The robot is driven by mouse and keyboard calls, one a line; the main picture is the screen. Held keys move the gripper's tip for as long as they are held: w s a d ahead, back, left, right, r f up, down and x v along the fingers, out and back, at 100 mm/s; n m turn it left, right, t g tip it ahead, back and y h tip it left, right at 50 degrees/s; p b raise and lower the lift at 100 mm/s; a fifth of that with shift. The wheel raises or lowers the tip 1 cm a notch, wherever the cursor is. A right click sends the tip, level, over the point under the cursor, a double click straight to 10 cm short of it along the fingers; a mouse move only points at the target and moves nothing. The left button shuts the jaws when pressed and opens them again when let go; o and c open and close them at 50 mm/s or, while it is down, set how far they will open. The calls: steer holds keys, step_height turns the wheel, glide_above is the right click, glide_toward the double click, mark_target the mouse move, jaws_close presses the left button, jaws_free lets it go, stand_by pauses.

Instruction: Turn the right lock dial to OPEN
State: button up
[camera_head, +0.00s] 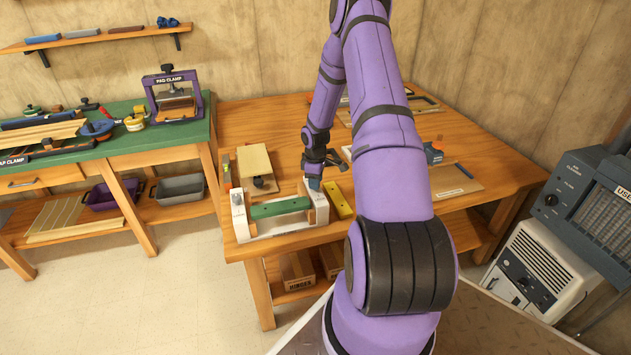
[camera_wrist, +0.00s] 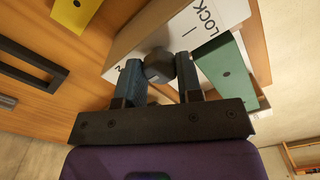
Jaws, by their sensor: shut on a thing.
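The right lock dial (camera_wrist: 158,66) is a dark grey knob on a white plate (camera_wrist: 215,12) in the wrist view. The word LOCK and a short mark show on the plate; a letter N peeks out at the other side, mostly hidden. My gripper (camera_wrist: 160,80) has its two blue fingers shut on the dial, one on each side. In the head view my gripper (camera_head: 315,184) points down onto the right white end block (camera_head: 321,212) of the fixture. A green bar (camera_head: 280,208) spans to the left end block (camera_head: 239,222), which carries another dial.
A yellow block (camera_head: 339,200) lies just right of the fixture on the wooden table (camera_head: 440,220). A wooden board (camera_head: 254,162) stands behind it. A green workbench (camera_head: 60,155) with a pad clamp (camera_head: 175,97) is at left. Grey machines stand at right.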

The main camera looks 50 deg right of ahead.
stand_by(0.4)
steer(key=o, duration=0.9)
steer(key=shift+o, duration=0.2)
steer(key=shift+r, duration=0.1)
step_height(320, 180, up, 11)
steer(key=shift+f, duration=0.2)
